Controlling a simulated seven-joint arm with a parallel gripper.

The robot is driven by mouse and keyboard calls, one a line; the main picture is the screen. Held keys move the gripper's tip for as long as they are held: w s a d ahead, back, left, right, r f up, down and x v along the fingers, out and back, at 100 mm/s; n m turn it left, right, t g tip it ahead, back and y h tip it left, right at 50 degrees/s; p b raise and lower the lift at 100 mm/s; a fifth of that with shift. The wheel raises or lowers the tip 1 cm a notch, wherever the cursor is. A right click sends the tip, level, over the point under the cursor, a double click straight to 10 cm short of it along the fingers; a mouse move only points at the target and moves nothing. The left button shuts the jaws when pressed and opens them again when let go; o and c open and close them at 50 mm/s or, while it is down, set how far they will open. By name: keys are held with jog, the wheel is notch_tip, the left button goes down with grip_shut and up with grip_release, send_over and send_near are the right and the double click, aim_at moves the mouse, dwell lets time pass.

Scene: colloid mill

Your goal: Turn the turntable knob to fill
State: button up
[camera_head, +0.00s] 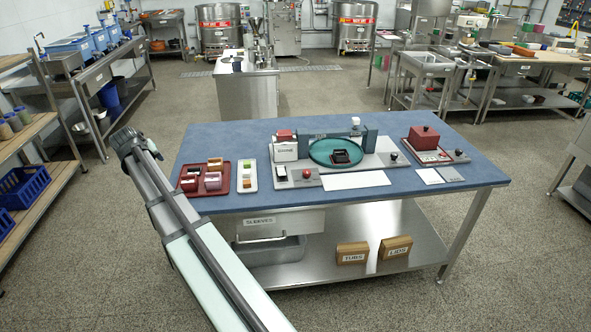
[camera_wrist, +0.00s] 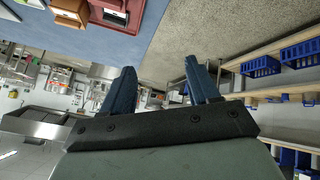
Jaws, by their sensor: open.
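The turntable is a teal round disc (camera_head: 318,152) set in a grey station on the blue table (camera_head: 420,198). A small black tub (camera_head: 340,157) sits on it. A small red knob (camera_head: 306,173) is on the station's front left panel, and a second dark-and-red knob (camera_head: 393,155) is at its right end. I cannot read their markings or tell which is the turntable knob. My gripper (camera_wrist: 160,68) is open and empty in the wrist view, with its two blue fingers apart. It is off the table's left side, away from both knobs.
A red tray (camera_head: 224,187) with several small blocks and a white tray (camera_head: 247,187) stand left of the station. A white dispenser box (camera_head: 285,150) stands behind the front left panel. A red box unit (camera_head: 424,138) is on the right. Blue crates (camera_wrist: 301,52) sit on a shelf.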

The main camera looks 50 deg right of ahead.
jog(key=s+d+r+g, duration=0.1)
jog(key=s+d, duration=0.2)
jog(key=d, duration=0.4)
jog(key=s+d, duration=0.4)
jog(key=d, duration=0.3)
jog(key=n+y, duration=0.3)
jog(key=y, duration=0.2)
send_near(307, 171)
jog(key=shift+g, duration=0.3)
jog(key=x, duration=0.8)
jog(key=shift+w+a, duration=0.1)
jog(key=shift+w, duration=0.15)
jog(key=c, duration=1)
